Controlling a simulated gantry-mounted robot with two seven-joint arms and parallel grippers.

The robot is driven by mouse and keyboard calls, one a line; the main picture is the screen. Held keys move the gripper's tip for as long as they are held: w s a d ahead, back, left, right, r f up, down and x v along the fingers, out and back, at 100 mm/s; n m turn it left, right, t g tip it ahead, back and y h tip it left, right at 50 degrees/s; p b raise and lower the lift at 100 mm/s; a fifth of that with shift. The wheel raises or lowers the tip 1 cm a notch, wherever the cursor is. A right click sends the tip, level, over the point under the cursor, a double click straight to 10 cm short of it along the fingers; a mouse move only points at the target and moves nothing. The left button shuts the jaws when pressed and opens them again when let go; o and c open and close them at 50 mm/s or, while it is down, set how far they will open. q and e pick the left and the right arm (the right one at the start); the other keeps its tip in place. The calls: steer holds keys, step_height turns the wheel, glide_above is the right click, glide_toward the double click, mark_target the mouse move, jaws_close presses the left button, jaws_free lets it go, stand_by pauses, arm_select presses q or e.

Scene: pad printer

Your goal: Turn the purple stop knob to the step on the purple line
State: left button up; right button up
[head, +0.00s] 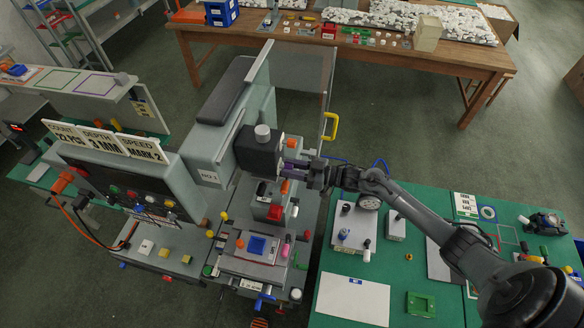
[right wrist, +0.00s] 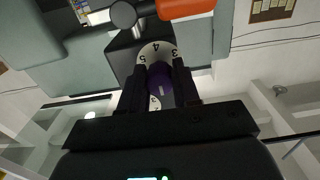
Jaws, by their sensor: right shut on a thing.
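The purple stop knob (right wrist: 160,82) sits between the two dark fingers of my right gripper (right wrist: 159,88) in the right wrist view. The fingers are shut on its sides. A small pale mark shows on the knob. A white dial (right wrist: 157,49) with black numerals rings it; 5, 4 and 3 are readable above, and the lower part is mostly hidden by the fingers. I cannot make out a purple line on the dial. My left gripper is not in view.
An orange handle (right wrist: 185,8) and a grey rod end (right wrist: 124,14) are close above the dial. In the head view a yellow handle (head: 331,126) is behind my gripper. Signs (head: 103,139) on the printer read 22 PCS, 3 MM and MARK 2. A green bench (head: 400,265) is at right.

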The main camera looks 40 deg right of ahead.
steer(key=o, duration=1.1)
steer(key=shift+c, duration=0.2)
steer(key=b+v, duration=0.2)
steer(key=v, duration=0.8)
steer(key=shift+s+d, duration=0.25)
steer(key=shift+s, duration=0.05)
